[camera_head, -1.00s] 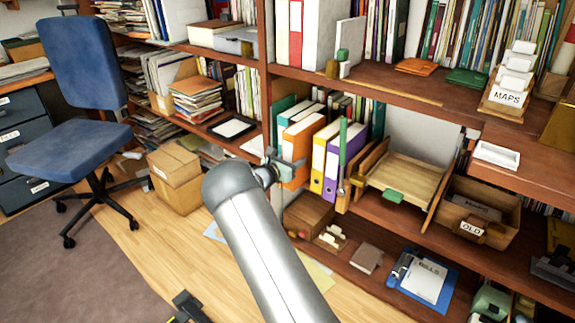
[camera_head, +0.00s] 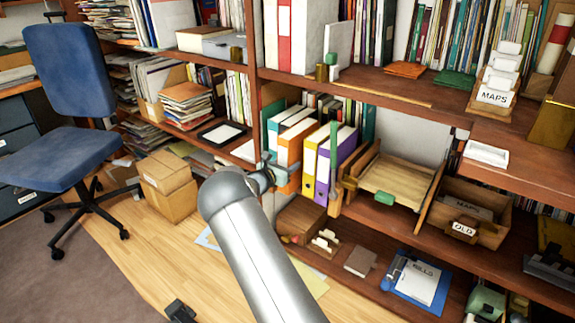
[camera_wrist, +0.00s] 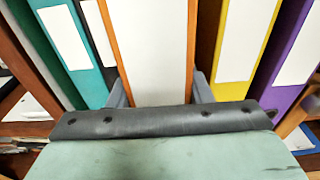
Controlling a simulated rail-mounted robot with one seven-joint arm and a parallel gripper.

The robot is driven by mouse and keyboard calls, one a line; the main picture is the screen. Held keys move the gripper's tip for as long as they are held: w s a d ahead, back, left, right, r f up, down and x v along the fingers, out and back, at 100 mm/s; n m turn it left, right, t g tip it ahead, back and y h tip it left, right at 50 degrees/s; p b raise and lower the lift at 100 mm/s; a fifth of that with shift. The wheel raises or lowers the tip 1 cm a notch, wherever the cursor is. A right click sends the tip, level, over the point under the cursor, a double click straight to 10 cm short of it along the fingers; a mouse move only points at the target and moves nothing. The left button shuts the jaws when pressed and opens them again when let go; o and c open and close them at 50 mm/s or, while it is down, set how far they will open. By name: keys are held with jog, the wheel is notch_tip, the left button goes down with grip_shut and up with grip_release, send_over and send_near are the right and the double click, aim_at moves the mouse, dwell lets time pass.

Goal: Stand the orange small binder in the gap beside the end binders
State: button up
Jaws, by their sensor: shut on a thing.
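The orange binder (camera_head: 290,152), with a white spine label, stands upright in the middle shelf row. It fills the centre of the wrist view (camera_wrist: 150,45). My gripper (camera_head: 270,172) is shut on its spine, with one finger on each side in the wrist view (camera_wrist: 162,92). Teal binders (camera_wrist: 72,50) stand to its left. A yellow binder (camera_wrist: 232,55) and a purple binder (camera_head: 325,170) stand to its right. In the wrist view, narrow dark gaps show beside the orange binder. Its lower end is hidden by my gripper.
A brown box (camera_head: 301,215) and a blue clipboard (camera_head: 420,283) lie below. A blue chair (camera_head: 70,110) and cartons (camera_head: 167,180) stand left on the floor.

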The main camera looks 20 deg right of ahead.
jog(key=shift+f, duration=0.15)
jog(key=o, duration=1.3)
jog(key=shift+c, duration=0.2)
jog(key=shift+f, duration=0.1)
